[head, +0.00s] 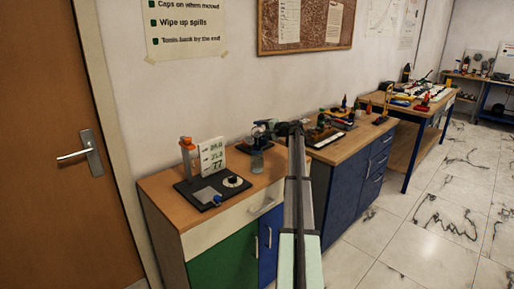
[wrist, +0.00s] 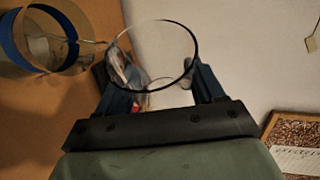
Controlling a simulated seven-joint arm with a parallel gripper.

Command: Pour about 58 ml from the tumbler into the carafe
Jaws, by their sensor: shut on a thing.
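My gripper (wrist: 160,82) is shut on a clear, thin-walled vessel with a dark rim, which I take for the tumbler (wrist: 194,50). Its round mouth shows between the two blue fingers in the wrist view. I cannot make out the liquid level in it. A second clear vessel with a wide blue band, probably the carafe (wrist: 17,42), is at the upper left of the wrist view, beside the tumbler and apart from the fingers. In the head view, my gripper (head: 268,129) is above the wooden bench, with a clear vessel (head: 257,161) standing just below it.
A black rig base (head: 211,188) with a dial stands on the bench to the left. Behind it are a white number panel (head: 212,156) and an orange-topped bottle (head: 188,152). Tools and a dark tray (head: 322,134) lie to the right.

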